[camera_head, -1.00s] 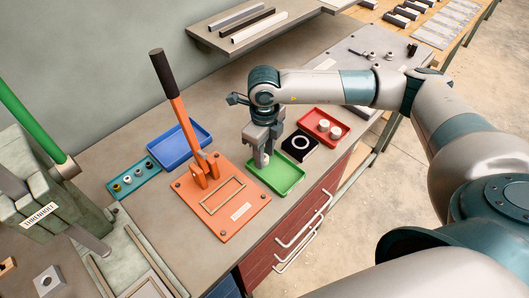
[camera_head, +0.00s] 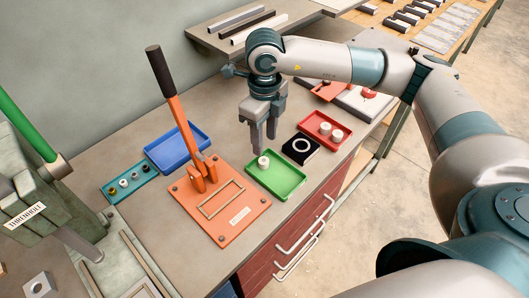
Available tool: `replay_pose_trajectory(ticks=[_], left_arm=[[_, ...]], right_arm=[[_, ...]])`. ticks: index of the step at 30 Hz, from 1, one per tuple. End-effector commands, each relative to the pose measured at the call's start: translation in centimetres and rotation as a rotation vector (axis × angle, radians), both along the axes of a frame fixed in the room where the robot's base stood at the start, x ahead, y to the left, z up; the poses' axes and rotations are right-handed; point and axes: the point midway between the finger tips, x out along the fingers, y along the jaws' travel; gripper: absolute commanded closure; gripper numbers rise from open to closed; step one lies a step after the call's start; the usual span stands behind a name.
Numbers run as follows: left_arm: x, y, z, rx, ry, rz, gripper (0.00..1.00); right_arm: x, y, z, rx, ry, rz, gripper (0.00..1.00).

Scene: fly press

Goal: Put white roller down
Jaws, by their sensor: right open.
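A white roller (camera_head: 263,162) stands in the green tray (camera_head: 289,187), towards its upper left corner. My right gripper (camera_head: 264,146) is open and empty, its fingers pointing down just above and behind the roller, apart from it as far as I can tell. More white rollers (camera_head: 325,129) stand in the red tray (camera_head: 341,126) to the right. My left gripper is not in view.
A black block with a white ring (camera_head: 301,147) sits between the green and red trays. An orange lever press (camera_head: 218,215) stands left of the green tray, with a blue tray (camera_head: 157,152) behind it. A teal rack (camera_head: 117,193) holds small parts.

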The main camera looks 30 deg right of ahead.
Motion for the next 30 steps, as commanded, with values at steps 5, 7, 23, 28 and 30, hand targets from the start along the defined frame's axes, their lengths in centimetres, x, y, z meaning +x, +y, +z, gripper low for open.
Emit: replay_pose_trajectory(ticks=[5,7,23,28,30], left_arm=[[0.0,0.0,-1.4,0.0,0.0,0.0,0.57],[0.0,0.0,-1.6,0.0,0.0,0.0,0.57],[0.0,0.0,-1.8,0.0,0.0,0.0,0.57],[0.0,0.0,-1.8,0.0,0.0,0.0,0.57],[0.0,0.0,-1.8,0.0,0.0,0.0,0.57]], right_arm=[[0.1,0.1,2.6,0.001,-0.003,0.002,0.59],[0.1,0.1,3.4,0.0,-0.002,0.001,0.59],[0.0,0.0,4.6,-0.001,0.001,0.001,0.59],[0.0,0.0,4.6,-0.001,0.001,0.001,0.59],[0.0,0.0,4.6,-0.001,0.001,0.001,0.59]])
